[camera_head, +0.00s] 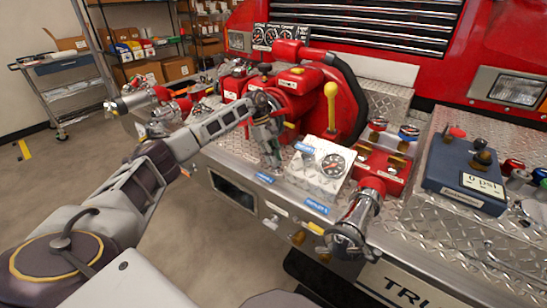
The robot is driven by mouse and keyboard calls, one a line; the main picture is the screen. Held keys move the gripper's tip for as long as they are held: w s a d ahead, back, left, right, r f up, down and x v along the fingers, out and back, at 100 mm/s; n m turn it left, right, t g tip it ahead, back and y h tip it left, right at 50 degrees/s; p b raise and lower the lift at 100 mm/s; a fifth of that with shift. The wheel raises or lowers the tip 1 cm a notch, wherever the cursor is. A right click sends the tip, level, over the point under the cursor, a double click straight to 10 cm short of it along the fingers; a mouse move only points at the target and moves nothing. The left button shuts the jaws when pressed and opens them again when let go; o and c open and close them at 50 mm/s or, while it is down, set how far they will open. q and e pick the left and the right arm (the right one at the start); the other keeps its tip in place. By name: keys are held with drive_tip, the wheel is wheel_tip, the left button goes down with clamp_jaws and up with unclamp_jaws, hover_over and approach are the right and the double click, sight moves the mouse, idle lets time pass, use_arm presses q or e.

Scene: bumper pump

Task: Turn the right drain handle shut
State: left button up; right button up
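My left gripper (271,158) points down over the diamond-plate bumper, left of the white gauge panel (318,176). Its fingers are small and dark here, and I cannot tell whether they are open or touch anything. My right gripper is not in view. I cannot single out the right drain handle with certainty. Small brass-coloured knobs (298,237) sit low on the bumper's front face, below a blue label (316,205). Another blue label (264,178) is on the bumper edge just under my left gripper, which may hide parts behind it.
A yellow lever (330,108) stands upright by the red pump (293,82). A chrome outlet (355,222) juts forward at the right of the gauge panel. A blue box with a display (467,172) sits further right. Open floor lies left, with a cart (62,90) behind.

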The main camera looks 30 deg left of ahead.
use_arm(q)
drive_tip(key=shift+o, duration=0.8)
drive_tip(key=shift+r, duration=0.1)
drive_tip(key=v, duration=1.1)
drive_tip(key=shift+a+r, duration=0.2)
drive_tip(key=shift+r, duration=0.1)
